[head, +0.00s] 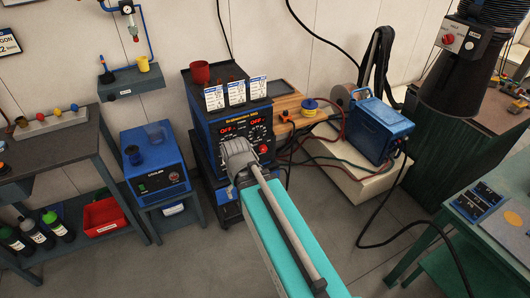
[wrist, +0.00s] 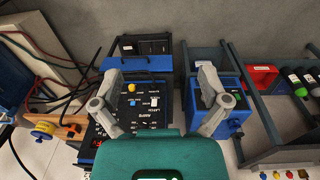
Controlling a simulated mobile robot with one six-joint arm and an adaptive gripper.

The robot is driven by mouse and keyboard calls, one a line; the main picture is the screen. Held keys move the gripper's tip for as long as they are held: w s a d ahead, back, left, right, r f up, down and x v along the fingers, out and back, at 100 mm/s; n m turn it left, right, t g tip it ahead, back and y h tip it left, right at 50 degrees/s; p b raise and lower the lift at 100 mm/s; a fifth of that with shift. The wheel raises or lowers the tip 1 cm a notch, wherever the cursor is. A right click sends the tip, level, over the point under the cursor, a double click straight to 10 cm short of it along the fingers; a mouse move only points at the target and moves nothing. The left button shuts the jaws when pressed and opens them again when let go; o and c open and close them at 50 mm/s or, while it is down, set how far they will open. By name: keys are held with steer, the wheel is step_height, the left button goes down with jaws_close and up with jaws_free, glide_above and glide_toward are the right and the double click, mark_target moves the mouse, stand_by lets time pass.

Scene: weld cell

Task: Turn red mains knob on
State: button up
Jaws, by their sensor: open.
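The blue and black welding machine (head: 202,130) stands against the wall, with its red displays reading OFF. A red knob (head: 264,149) sits at the right of its front panel. My gripper (head: 238,150) is in front of that panel, left of the red knob, and hides part of it. In the wrist view my gripper (wrist: 158,74) is open and empty, its fingers spread over the upside-down panel (wrist: 140,118). A yellow knob (wrist: 131,87) shows between them. I cannot make out the red knob there. Another red knob (head: 449,38) is on the black machine at the right.
A blue cooler (head: 155,165) stands left of the welder. A wooden board (head: 290,108) with a yellow spool (head: 310,104) and cables lie to its right. A blue box (head: 380,130) stands on a pale block. The grey floor in front is mostly clear.

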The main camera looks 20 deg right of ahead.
steer(key=w+d+f+n+t+h+b, duration=0.3)
steer(key=w+d+f+n+t+b, duration=0.15)
steer(key=w+d+b, duration=0.3)
steer(key=w+d+f+n+t+h+b, duration=0.25)
steer(key=w+d+n+t+b, duration=0.2)
steer(key=w+d+b, duration=0.35)
steer(key=w+d+f+n+t+h+b, duration=0.25)
steer(key=w+d+f+n+b, duration=0.3)
steer(key=d+b, duration=0.3)
steer(key=n+t+y+b, duration=0.6)
steer(key=n+y+b, duration=0.2)
steer(key=n+b, duration=1.1)
glide_toward(264, 150)
steer(key=s+d, duration=0.1)
steer(key=s, duration=0.3)
steer(key=shift+w+f+n+y, duration=0.1)
steer(key=shift+n+y, duration=0.15)
steer(key=shift+n, duration=0.45)
steer(key=shift+w+f+n+y, duration=0.1)
steer(key=shift+n+y, duration=0.15)
steer(key=shift+n, duration=0.4)
steer(key=shift+w, duration=0.1)
steer(key=shift+w+a, duration=0.15)
steer(key=shift+w, duration=3.25)
steer(key=shift+w+a, duration=0.15)
steer(key=shift+w, duration=3.25)
